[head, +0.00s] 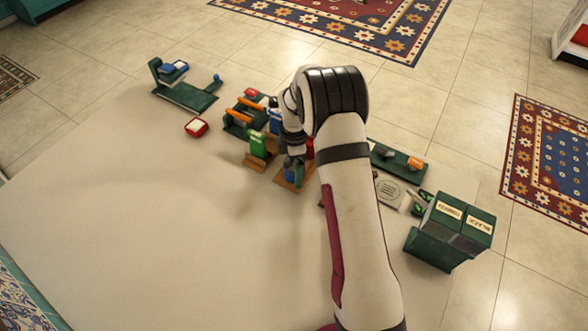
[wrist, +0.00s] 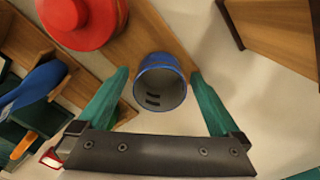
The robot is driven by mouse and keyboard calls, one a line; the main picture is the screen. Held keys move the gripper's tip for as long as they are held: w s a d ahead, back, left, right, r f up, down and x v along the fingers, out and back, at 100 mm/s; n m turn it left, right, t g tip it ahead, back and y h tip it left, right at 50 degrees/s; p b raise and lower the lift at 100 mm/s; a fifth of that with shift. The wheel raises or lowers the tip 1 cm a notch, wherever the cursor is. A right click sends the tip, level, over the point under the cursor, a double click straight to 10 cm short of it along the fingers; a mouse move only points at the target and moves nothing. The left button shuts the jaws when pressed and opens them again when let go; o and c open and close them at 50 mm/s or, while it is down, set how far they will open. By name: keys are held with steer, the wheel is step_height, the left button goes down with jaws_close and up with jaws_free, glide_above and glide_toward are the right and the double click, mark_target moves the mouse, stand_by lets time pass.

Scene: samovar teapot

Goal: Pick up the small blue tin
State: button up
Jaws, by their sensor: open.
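The small blue tin (wrist: 161,66) shows in the wrist view as a short blue cylinder with a grey face and two dark slots. It is on or beside a wooden board (wrist: 133,45). My gripper (wrist: 160,74) is open, with one teal finger on each side of the tin. The right finger looks very close to it; I cannot tell whether either touches. In the head view, my gripper (head: 293,168) is low over a wooden stand (head: 288,184), partly covered by my arm, and the tin cannot be told apart there.
A round red object (wrist: 82,18) is beside the tin, near the left finger. A blue object (wrist: 36,86) lies further left. A wooden block (wrist: 275,28) is at upper right. The front table (head: 170,250) is clear.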

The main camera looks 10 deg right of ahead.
steer(key=shift+r, duration=0.1)
steer(key=c, duration=1.4)
